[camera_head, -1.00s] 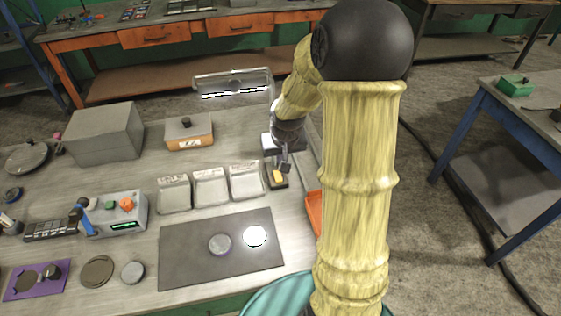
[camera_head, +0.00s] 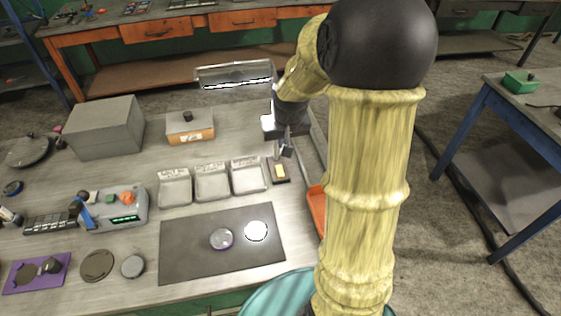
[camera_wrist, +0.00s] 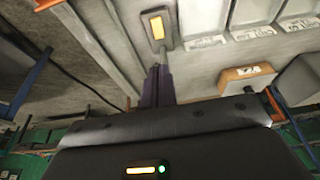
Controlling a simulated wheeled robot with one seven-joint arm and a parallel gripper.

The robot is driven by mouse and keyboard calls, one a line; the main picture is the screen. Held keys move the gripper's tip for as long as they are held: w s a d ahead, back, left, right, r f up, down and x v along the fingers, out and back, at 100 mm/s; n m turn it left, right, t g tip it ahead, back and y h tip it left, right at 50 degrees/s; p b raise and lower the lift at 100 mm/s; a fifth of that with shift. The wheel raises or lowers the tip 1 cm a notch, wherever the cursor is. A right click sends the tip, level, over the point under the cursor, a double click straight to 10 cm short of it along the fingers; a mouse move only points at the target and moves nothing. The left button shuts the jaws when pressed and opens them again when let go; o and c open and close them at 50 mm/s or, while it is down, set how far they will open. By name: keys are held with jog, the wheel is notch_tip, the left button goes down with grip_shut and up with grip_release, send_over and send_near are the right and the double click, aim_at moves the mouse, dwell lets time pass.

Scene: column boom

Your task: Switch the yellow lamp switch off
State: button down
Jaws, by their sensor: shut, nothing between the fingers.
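The yellow lamp switch (camera_head: 280,171) sits on a small dark base on the bench, just right of the three trays. In the wrist view the switch (camera_wrist: 157,26) shows as a lit-looking yellow rocker in a dark frame, beyond my fingertips. My gripper (camera_head: 286,152) is shut and empty, and is above and just behind the switch, apart from it. In the wrist view its closed fingers (camera_wrist: 157,70) point toward the switch. The lamp (camera_head: 236,75) at the back of the bench shows a bright white strip along its lower edge.
Three light trays (camera_head: 212,182) stand left of the switch. An orange-fronted box (camera_head: 190,127) and a grey box (camera_head: 105,127) stand farther back. A dark mat (camera_head: 190,250) with two round pieces lies in front. An orange tray (camera_head: 316,205) is at the right edge.

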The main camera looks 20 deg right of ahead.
aim_at(279, 167)
jog(key=x, duration=0.9)
jog(key=s+x, duration=0.1)
jog(key=x, duration=0.4)
jog(key=shift+f, duration=0.15)
jog(key=shift+w+d+p, duration=0.1)
jog(key=shift+w+p, duration=0.05)
jog(key=shift+p, duration=0.55)
jog(key=shift+f+g, duration=0.2)
jog(key=shift+g, duration=0.1)
jog(key=shift+s, duration=0.85)
